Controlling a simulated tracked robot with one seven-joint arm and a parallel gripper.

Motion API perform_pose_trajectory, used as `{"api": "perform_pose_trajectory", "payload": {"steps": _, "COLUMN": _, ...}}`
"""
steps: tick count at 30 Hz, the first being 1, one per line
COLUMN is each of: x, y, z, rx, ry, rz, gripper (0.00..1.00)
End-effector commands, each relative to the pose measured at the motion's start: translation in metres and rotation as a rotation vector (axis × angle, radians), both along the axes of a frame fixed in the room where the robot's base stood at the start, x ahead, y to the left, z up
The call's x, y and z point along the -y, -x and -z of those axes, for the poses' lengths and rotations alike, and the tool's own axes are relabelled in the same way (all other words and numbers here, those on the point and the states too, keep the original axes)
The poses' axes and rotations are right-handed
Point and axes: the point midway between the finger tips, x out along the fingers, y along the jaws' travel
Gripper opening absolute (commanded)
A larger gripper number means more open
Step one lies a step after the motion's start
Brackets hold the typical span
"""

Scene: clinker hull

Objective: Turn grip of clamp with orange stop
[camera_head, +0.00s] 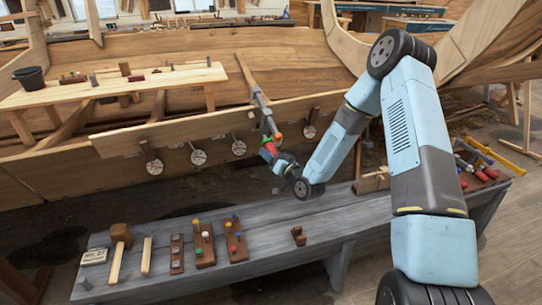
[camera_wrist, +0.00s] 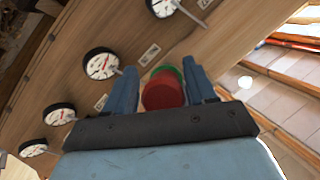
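My gripper (camera_head: 277,155) is at the grip. In the wrist view the fingers of my gripper (camera_wrist: 163,88) stand on both sides of the red grip, with a narrow gap at the left. The orange stop is not visible there.
Several round dial gauges (camera_head: 198,157) hang along the plank (camera_head: 120,143); they also show in the wrist view (camera_wrist: 101,64). A grey bench (camera_head: 330,215) below holds a mallet (camera_head: 120,235) and peg blocks (camera_head: 203,243). A wooden staging board (camera_head: 130,86) is at upper left.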

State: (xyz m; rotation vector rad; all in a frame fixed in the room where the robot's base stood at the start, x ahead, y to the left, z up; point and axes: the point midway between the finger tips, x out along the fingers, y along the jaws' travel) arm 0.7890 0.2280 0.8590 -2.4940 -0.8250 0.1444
Motion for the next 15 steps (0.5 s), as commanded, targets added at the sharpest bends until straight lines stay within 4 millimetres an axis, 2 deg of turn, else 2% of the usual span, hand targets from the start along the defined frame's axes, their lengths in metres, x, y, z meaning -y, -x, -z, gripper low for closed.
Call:
{"api": "perform_pose_trajectory", "payload": {"steps": 3, "x": -0.0007, "y": 0.0, "z": -0.0006, "rx": 0.002, "ry": -0.001, "rz": -0.001, "gripper": 0.65}}
{"api": "perform_pose_trajectory", "payload": {"steps": 11, "x": -0.0003, "y": 0.001, "z": -0.0009, "rx": 0.002, "ry": -0.001, "rz": -0.002, "gripper": 0.65}}
{"api": "perform_pose_trajectory", "payload": {"steps": 15, "x": 0.0061, "y": 0.0093, "z": 0.0001, "rx": 0.001, "ry": -0.001, "rz": 0.0, "gripper": 0.65}}
